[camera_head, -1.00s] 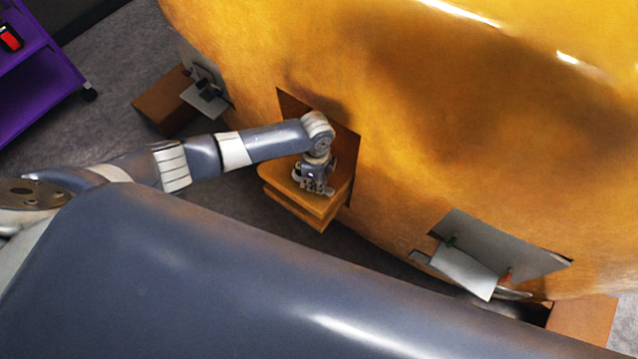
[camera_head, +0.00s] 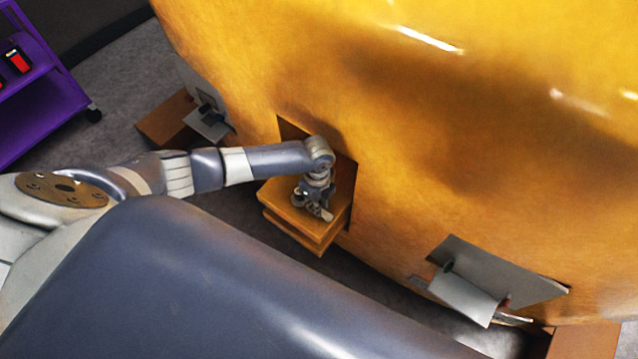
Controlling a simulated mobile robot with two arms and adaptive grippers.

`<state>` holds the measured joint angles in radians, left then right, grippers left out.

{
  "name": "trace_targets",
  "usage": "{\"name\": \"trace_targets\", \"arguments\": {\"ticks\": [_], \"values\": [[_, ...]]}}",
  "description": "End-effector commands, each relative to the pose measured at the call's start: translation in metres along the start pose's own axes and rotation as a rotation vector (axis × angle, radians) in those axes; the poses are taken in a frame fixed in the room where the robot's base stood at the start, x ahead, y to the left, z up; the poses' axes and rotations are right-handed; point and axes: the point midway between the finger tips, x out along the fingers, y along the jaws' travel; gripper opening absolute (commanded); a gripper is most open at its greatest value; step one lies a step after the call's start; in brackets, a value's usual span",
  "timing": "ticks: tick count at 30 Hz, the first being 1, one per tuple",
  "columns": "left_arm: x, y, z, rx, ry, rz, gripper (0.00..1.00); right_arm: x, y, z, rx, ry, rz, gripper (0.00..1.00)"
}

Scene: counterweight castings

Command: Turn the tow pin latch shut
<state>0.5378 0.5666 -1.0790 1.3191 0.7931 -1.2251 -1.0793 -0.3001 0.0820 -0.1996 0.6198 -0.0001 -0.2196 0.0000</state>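A large yellow counterweight casting (camera_head: 480,150) fills the upper right. The tow pin latch cannot be made out there; the gripper and wrist cover that spot. The fingers are too small to tell open from shut. My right gripper is not in view.
A grey bracket (camera_head: 470,290) sticks out from the casting at lower right, and a smaller one (camera_head: 208,122) at left. Brown blocks (camera_head: 165,120) stand on the grey floor under the casting. A purple shelf cart (camera_head: 45,95) stands at far left.

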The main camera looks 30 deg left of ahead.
Motion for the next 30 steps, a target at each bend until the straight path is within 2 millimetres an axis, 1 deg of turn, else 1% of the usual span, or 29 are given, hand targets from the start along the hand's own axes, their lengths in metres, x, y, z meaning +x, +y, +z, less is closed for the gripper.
{"name": "trace_targets", "arguments": {"ticks": [1,4,5,6,7,8,17,20,23,26,30], "values": [[0.000,-0.001,0.003,0.000,-0.005,-0.001,0.00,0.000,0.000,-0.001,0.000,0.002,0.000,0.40],[0.000,-0.001,0.003,0.000,-0.005,-0.002,0.00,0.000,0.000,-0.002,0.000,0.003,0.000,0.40],[0.000,-0.001,0.003,0.000,-0.005,-0.002,0.19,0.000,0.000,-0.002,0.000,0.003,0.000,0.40],[-0.001,-0.001,0.003,0.000,-0.006,-0.002,0.28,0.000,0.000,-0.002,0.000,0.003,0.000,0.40],[-0.001,-0.001,0.003,-0.001,-0.005,-0.002,0.35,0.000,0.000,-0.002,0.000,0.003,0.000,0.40],[-0.001,-0.001,0.002,-0.001,-0.005,-0.002,0.38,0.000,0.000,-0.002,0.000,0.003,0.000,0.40],[-0.001,-0.001,0.001,-0.001,-0.002,-0.002,0.38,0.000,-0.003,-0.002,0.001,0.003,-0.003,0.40],[-0.005,-0.001,0.001,-0.001,-0.001,-0.003,0.38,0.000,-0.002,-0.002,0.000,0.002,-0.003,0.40],[-0.016,-0.002,0.001,-0.001,0.000,-0.004,0.38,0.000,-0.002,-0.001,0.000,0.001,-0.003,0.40],[-0.033,-0.001,0.001,0.001,-0.001,-0.005,0.38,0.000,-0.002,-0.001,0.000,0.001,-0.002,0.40],[-0.065,-0.002,0.002,0.001,-0.002,-0.007,0.38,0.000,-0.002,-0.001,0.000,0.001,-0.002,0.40]]}}
